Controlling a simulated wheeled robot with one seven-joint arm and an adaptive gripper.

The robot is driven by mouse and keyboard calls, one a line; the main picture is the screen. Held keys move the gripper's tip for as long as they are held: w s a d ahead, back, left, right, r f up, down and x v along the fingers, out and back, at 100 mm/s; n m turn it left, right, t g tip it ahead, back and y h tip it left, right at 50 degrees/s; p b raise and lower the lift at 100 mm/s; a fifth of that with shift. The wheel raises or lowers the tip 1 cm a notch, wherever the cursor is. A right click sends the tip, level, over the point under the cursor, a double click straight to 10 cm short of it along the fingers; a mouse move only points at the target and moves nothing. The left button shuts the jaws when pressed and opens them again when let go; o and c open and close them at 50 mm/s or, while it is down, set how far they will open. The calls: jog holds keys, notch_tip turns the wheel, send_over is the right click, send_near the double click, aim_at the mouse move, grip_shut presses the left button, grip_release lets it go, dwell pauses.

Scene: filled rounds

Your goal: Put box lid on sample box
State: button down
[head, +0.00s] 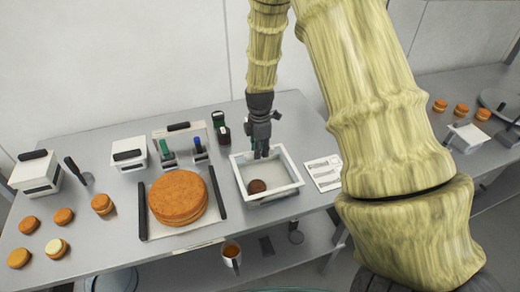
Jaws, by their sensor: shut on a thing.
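I cannot tell which is the sample box. My gripper (262,152) points down over an open white bin (293,170). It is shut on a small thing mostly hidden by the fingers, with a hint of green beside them. A dark brown ball (257,186) lies in the bin below the gripper.
A tray (150,228) with black handles holds a big orange round cake (178,197). Green and blue-topped items (198,145) stand behind it. Several small orange rounds (63,216) lie at left. A printed card (323,173) lies right of the bin. A mug (231,254) stands below.

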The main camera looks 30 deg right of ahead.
jog(key=shift+f, duration=0.25)
jog(key=c, duration=1.3)
grip_release()
jog(key=shift+o, duration=0.2)
jog(key=o, duration=0.5)
jog(key=shift+c, duration=0.2)
jog(key=shift+r, duration=0.1)
jog(key=shift+r+p, duration=2.4)
jog(key=shift+r, duration=1.05)
